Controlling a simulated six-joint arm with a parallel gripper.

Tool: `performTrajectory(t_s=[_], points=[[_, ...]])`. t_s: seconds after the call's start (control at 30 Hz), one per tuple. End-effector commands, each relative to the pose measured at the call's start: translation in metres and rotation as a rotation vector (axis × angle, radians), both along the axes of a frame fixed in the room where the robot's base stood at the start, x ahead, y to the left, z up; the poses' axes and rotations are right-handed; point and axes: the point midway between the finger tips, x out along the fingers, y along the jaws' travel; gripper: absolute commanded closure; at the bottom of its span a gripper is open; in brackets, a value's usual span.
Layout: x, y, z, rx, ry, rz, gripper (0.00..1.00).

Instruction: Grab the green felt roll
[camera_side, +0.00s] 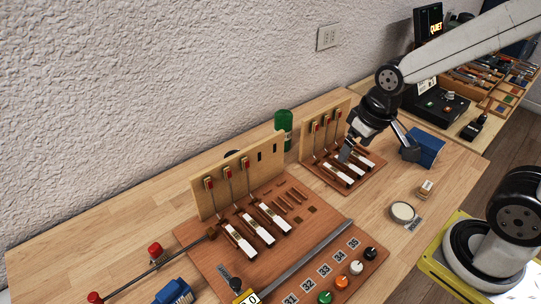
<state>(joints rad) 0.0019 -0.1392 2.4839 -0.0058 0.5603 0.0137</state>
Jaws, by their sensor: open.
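The green felt roll is most likely the upright green cylinder (283,121) standing at the back of the bench. Its lower part is partly hidden behind the tan upright board of the left piano action model. My gripper (378,152) is open, with its fingers spread apart and pointing down. It is to the right of the green cylinder and apart from it, over the right end of the right action model. Nothing shows between its fingers.
The left action model (194,200) and right action model (306,170) have upright boards and white keys. A blue box (427,150) sits right of my gripper. Coloured knobs (341,281), a round tin (403,212) and a red-ended rod (150,269) are in front. Bare bench shows at left.

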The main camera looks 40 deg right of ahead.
Motion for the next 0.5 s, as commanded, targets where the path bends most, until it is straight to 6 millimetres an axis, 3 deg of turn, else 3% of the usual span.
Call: performTrajectory(t_s=[0.27, 0.5], points=[[0.03, -0.004, 0.006, -0.004, -0.012, -0.035, 0.0], [0.07, -0.01, 0.011, -0.009, -0.03, -0.084, 0.0]])
